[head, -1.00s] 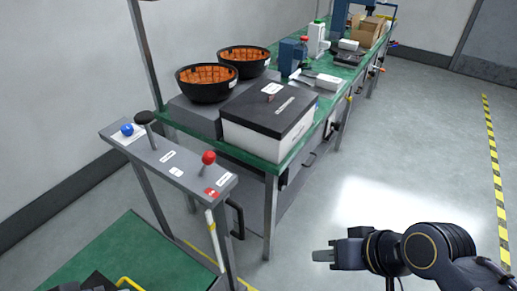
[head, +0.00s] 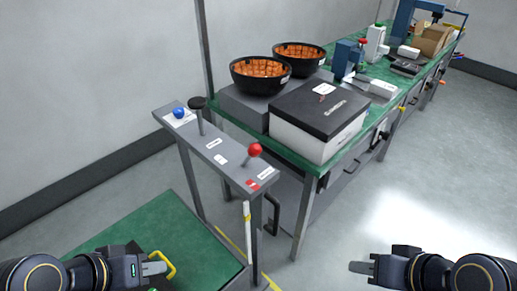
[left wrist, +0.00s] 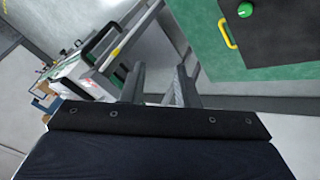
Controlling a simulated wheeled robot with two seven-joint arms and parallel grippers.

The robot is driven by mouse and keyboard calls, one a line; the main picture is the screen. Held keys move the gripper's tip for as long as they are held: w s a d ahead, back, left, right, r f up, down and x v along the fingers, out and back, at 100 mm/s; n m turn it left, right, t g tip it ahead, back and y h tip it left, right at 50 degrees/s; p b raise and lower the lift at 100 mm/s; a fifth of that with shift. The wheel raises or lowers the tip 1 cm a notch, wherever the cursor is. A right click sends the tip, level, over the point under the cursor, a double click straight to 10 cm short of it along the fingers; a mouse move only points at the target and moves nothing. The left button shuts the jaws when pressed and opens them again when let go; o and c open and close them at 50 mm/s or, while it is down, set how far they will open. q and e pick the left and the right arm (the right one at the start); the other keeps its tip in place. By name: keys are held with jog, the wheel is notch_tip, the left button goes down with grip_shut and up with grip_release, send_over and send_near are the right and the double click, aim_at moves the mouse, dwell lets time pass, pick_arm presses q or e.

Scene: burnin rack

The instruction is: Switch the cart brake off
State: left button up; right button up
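A grey control panel (head: 215,150) on legs stands in front of the green bench. It carries a lever with a red ball (head: 254,150) beside a red label (head: 253,184), a lever with a black knob (head: 197,103), and a blue ball knob (head: 179,113). The labels are too small to read, so I cannot tell which control is the brake. My left gripper (head: 154,268) is low at the left, over the green top and apart from the panel. Its fingers stand apart and empty in the left wrist view (left wrist: 159,85). My right gripper (head: 362,267) is low over the floor, seen edge-on.
The green top (head: 150,222) below the panel has a yellow handle (head: 165,262), also in the left wrist view (left wrist: 228,33) near a green knob (left wrist: 245,10). The bench holds two black bowls (head: 260,76) and a black-lidded box (head: 318,118). Floor at right is clear.

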pick_arm(q)
jog(key=shift+f, duration=0.2)
jog(key=shift+c, duration=1.3)
jog(key=f+m+g, duration=0.1)
jog(key=f+m, duration=0.1)
jog(key=s+f+m+g+y, duration=0.1)
jog(key=m+g, duration=0.1)
jog(key=shift+f+m+g+y+b, duration=0.3)
jog(key=shift+f+m+b, duration=0.1)
grip_shut()
jog(key=w+a+f+m+g+y+b, duration=0.2)
jog(key=w+f+m+y, duration=0.15)
jog(key=m+y, duration=0.65)
jog(key=w+d+r+m+t+y+b, duration=0.1)
jog(key=w+d+r+m+t+y, duration=0.3)
jog(key=w+d+m+t, duration=0.7)
jog(key=s+d+m+t+h, duration=0.1)
jog(key=d+m+t+h, duration=0.1)
jog(key=d+m+t, duration=0.3)
jog(key=s+d+r+m+t+h, duration=0.1)
jog(key=d+m+t+h, duration=0.2)
jog(key=d, duration=0.7)
jog(key=m+t, duration=0.2)
jog(key=m, duration=0.1)
jog(key=shift+s+d+r+t+h+b, duration=0.2)
jog(key=shift+s+t+h+b, duration=0.1)
jog(key=shift+s+b, duration=0.1)
